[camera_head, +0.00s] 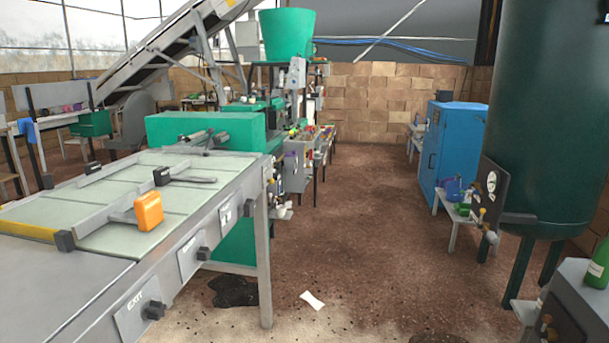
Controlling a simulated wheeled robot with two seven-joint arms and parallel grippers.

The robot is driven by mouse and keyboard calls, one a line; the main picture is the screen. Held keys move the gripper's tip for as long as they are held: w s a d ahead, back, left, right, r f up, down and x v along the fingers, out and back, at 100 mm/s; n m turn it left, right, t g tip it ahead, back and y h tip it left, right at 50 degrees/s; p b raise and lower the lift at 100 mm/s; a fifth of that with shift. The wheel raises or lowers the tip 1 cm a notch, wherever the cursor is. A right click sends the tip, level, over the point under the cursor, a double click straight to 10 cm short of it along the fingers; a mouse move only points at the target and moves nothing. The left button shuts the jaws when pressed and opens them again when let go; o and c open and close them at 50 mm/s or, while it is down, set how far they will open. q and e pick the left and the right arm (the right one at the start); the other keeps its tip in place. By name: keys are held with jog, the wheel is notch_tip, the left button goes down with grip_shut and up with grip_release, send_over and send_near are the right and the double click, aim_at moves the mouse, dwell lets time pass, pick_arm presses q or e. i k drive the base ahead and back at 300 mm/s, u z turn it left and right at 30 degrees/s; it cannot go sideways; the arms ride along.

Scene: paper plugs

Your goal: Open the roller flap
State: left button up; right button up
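No part is clearly marked as the roller flap. A long green box-shaped cover (205,130) sits across the far end of the grey conveyor table (95,215); I cannot tell whether it is the flap or whether anything on it is open. A dark grey lever (187,177) lies on the table top in front of the cover. An orange block (148,211) sits at the end of a grey bar nearer to me. Neither of my grippers shows in the head view.
Open brown floor (370,220) runs down the middle, with a white paper (312,300) and dark stain. A blue cabinet (455,145) and dark green tank (545,110) stand right.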

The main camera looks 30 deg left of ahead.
aim_at(266, 178)
jog(key=u, duration=0.1)
jog(key=i, duration=2.55)
jog(key=u, duration=1.9)
jog(key=i, duration=1.2)
jog(key=u, duration=1.1)
